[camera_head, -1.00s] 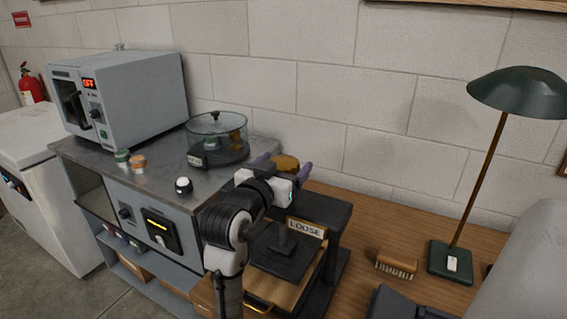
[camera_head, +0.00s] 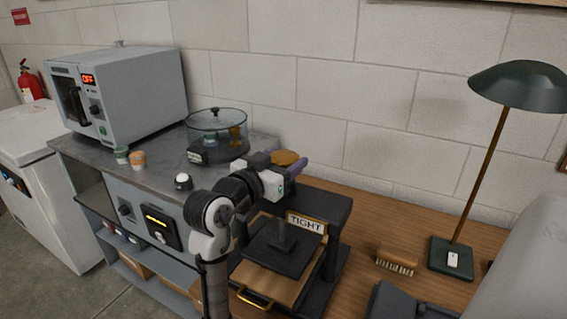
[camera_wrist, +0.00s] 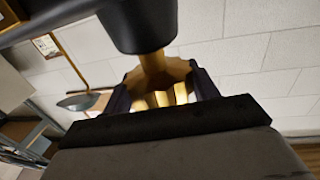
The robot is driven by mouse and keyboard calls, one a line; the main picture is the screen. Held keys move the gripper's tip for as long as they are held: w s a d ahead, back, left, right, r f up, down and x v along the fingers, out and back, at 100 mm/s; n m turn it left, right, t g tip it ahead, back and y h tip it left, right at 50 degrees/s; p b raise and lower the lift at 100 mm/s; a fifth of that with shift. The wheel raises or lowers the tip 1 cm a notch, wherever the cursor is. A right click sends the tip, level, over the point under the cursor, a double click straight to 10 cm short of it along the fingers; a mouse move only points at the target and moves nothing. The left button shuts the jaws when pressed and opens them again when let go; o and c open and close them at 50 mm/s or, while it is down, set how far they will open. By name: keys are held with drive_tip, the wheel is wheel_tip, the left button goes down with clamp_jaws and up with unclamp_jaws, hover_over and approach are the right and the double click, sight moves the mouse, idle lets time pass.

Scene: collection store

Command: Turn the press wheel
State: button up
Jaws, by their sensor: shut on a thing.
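The press (camera_head: 328,222) is a dark frame standing on the wooden bench, with a flat dark plate (camera_head: 282,250) under its crossbar. A sign (camera_head: 306,223) on it reads TIGHT. The brass press wheel (camera_head: 287,157) sits on top, partly hidden behind my gripper (camera_head: 299,165) in the head view. In the wrist view the brass wheel (camera_wrist: 155,72) shows between the two dark purple fingers of my gripper (camera_wrist: 160,95), which is shut on it. The dark press body rises past the wheel at the top of that view.
A wooden brush (camera_head: 397,260) and a green lamp (camera_head: 451,256) stand right of the press. Bench between press and brush is clear.

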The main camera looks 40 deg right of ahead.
drive_tip(key=shift+m+g, duration=0.6)
drive_tip(key=shift+g, duration=0.3)
